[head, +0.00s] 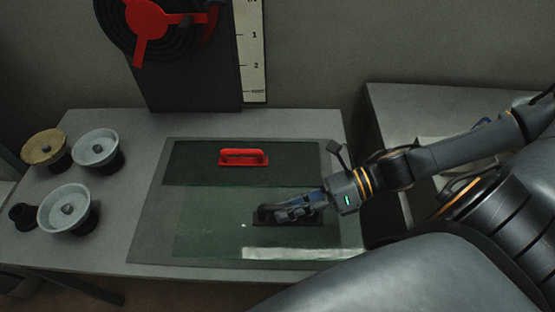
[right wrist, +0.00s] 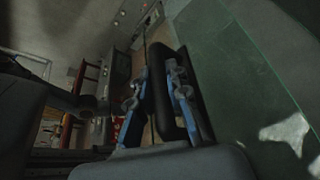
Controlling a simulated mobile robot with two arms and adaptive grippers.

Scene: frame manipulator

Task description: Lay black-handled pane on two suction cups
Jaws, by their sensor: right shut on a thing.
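The black-handled pane (head: 210,225) is a greenish glass sheet at the near part of the mat on the table, and it also shows in the right wrist view (right wrist: 225,75). My right gripper (head: 285,213) is shut on its black handle (head: 295,221). The handle (right wrist: 187,95) is between the blue fingers in the right wrist view. I cannot tell whether the pane is lifted. Two pale suction cups (head: 95,148) (head: 66,209) stand on the left of the table, apart from the pane. My left gripper is not in view.
A second, darker pane with a red handle (head: 243,157) lies behind on the mat (head: 150,225). A gold-topped cup (head: 44,148) and a small black cup (head: 22,216) stand at the far left. A dark post with a red part (head: 152,22) and a ruler (head: 252,55) rise behind the table.

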